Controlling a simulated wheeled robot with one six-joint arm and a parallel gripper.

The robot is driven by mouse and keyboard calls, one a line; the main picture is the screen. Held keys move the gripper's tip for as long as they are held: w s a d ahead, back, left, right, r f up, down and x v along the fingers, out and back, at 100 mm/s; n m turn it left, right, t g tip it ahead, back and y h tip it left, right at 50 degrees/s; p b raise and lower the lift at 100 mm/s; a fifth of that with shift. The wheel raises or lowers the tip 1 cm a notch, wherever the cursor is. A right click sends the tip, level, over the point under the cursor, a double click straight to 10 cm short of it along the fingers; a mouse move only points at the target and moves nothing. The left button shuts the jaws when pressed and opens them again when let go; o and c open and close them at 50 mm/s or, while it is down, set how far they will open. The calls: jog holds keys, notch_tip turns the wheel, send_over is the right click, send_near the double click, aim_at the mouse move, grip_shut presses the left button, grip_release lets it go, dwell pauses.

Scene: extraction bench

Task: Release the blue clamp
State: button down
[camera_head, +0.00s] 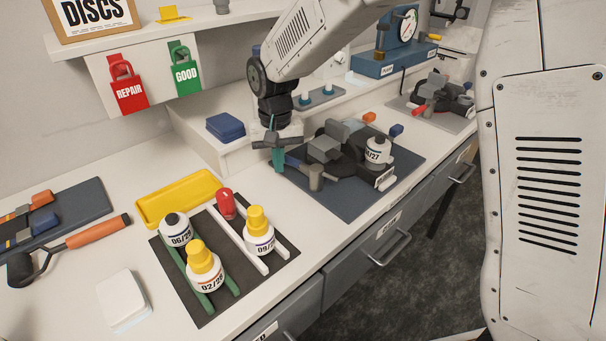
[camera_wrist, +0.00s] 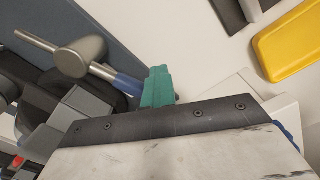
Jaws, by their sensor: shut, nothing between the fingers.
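The blue clamp is a dark and grey device (camera_head: 325,148) on a dark mat at the centre right. Its lever has a blue section (camera_head: 293,161) and a grey knob (camera_head: 316,176). In the wrist view the blue section (camera_wrist: 130,84), the knob (camera_wrist: 82,57) and a metal rod show at upper left. A white bottle marked 04/27 (camera_head: 377,153) stands at the device's right side. My gripper (camera_head: 279,160) has teal fingers, shut and empty, beside the blue end of the lever. In the wrist view the fingers (camera_wrist: 158,88) overlap that end; I cannot tell whether they touch it.
A second device with a red handle (camera_head: 421,110) stands behind at right. A yellow tray (camera_head: 150,212) and a dark mat with several bottles (camera_head: 207,312) are at left front. A blue block (camera_head: 225,127) sits on the white ledge behind my gripper. The bench front edge runs along the right.

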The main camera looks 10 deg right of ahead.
jog(key=shift+w+d, duration=0.3)
jog(key=shift+w, duration=0.2)
jog(key=shift+w+r, duration=0.15)
jog(key=shift+r, duration=0.6)
jog(key=r, duration=0.1)
jog(key=d+r, duration=0.1)
jog(key=r, duration=0.1)
jog(key=shift+s+r, duration=0.2)
jog(key=shift+r, duration=0.1)
jog(key=shift+s+a+r, duration=0.1)
jog(key=shift+a+r, duration=0.05)
jog(key=shift+r, duration=0.1)
jog(key=shift+s+a+r, duration=0.1)
jog(key=shift+s+r, duration=0.05)
jog(key=shift+r, duration=0.45)
jog(key=shift+s+r, duration=0.15)
jog(key=shift+r, duration=0.4)
